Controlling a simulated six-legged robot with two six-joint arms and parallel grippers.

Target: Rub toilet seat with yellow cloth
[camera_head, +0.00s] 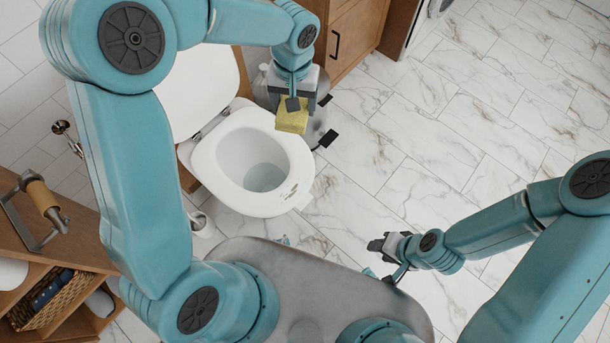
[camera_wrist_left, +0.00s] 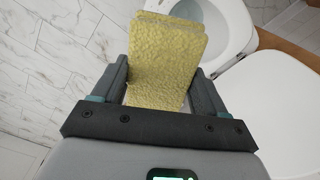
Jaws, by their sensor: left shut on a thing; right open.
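The yellow cloth (camera_head: 292,114) is a folded, textured block held in my left gripper (camera_head: 297,104), which is shut on it. In the left wrist view the cloth (camera_wrist_left: 165,60) sits between the two fingers of the left gripper (camera_wrist_left: 160,92). The white toilet seat (camera_head: 221,165) rings the open bowl, with its lid raised behind. The cloth appears near the upper right rim of the toilet in the head view; I cannot tell whether it touches. Part of the seat (camera_wrist_left: 236,62) shows beyond the cloth in the wrist view. My right gripper (camera_head: 384,247) is open and empty over the floor.
A wooden shelf (camera_head: 80,262) with a basket (camera_head: 45,305) and a roll holder (camera_head: 42,200) is at the left. The marble floor (camera_head: 450,110) at right is clear.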

